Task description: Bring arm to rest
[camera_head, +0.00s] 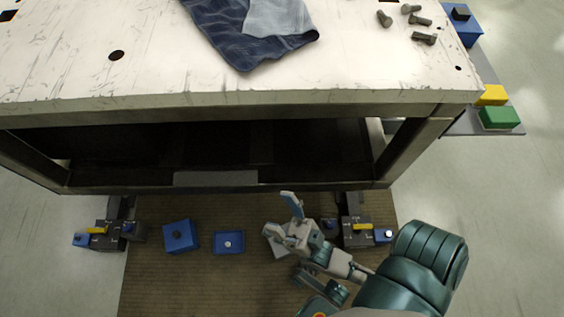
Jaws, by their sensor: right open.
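My right arm comes in from the lower right, its upper part dark green and its forearm pale. My right gripper (281,217) is open and empty, in front of the table and seen against the floor below its front edge. It touches nothing that I can make out. My left arm and left gripper are not in view.
A worn white table (120,75) fills the top, with a blue cloth (245,45) and several bolts (424,38) on it. Yellow (492,95) and green (499,118) blocks sit at right. Blue boxes (180,237) lie on the brown mat (190,285) below.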

